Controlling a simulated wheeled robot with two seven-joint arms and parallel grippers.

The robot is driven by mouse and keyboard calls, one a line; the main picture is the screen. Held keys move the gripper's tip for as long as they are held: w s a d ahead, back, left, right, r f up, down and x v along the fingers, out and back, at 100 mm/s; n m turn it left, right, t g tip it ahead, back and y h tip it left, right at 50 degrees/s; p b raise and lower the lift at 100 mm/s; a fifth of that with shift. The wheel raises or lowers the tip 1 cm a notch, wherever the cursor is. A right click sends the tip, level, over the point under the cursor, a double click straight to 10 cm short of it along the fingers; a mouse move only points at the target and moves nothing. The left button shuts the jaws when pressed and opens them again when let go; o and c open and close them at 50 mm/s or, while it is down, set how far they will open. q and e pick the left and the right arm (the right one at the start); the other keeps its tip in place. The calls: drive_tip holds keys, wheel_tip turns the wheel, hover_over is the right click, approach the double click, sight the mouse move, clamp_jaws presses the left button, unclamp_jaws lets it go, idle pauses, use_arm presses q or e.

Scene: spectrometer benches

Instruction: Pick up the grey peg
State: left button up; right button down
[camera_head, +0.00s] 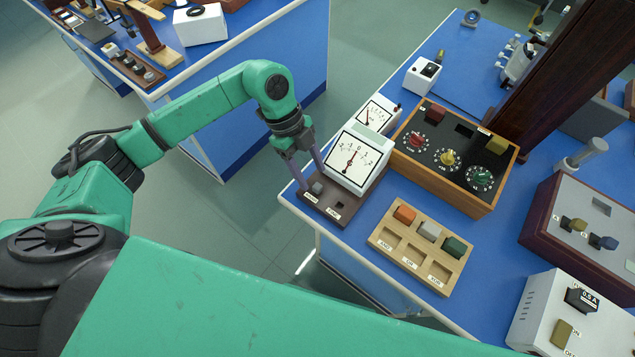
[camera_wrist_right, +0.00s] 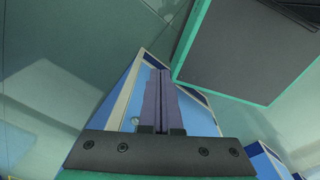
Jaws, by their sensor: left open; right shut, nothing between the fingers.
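The grey peg (camera_head: 317,188) stands in the left-hand place of a small dark brown block (camera_head: 325,205) at the near left corner of the blue bench. The block has a square hole (camera_head: 340,205) to the right of the peg. My left gripper (camera_head: 313,180) is open and points down at the peg. Its two purple-grey fingers come down on the left and upper right of the peg. I cannot tell whether they touch it. My right gripper (camera_wrist_right: 158,75) is shut and empty in the right wrist view, away from the peg.
A white meter (camera_head: 356,160) stands right behind the block. A wooden tray (camera_head: 383,238) with orange, grey and green pieces lies to the right. A wooden box with knobs (camera_head: 455,160) stands behind the tray. The bench edge is close beside the block.

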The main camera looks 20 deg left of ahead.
sight(317, 186)
use_arm(q)
drive_tip(key=p+x, duration=0.1)
drive_tip(key=x, duration=0.2)
drive_tip(key=shift+s+d+f, duration=0.15)
drive_tip(key=shift+s+f, duration=0.05)
drive_tip(key=shift+f, duration=0.15)
drive_tip(key=shift+w+f, duration=0.1)
clamp_jaws()
use_arm(e)
drive_tip(key=shift+w+a+r, duration=0.15)
drive_tip(key=shift+w+r, duration=0.45)
drive_tip(key=shift+r, duration=0.15)
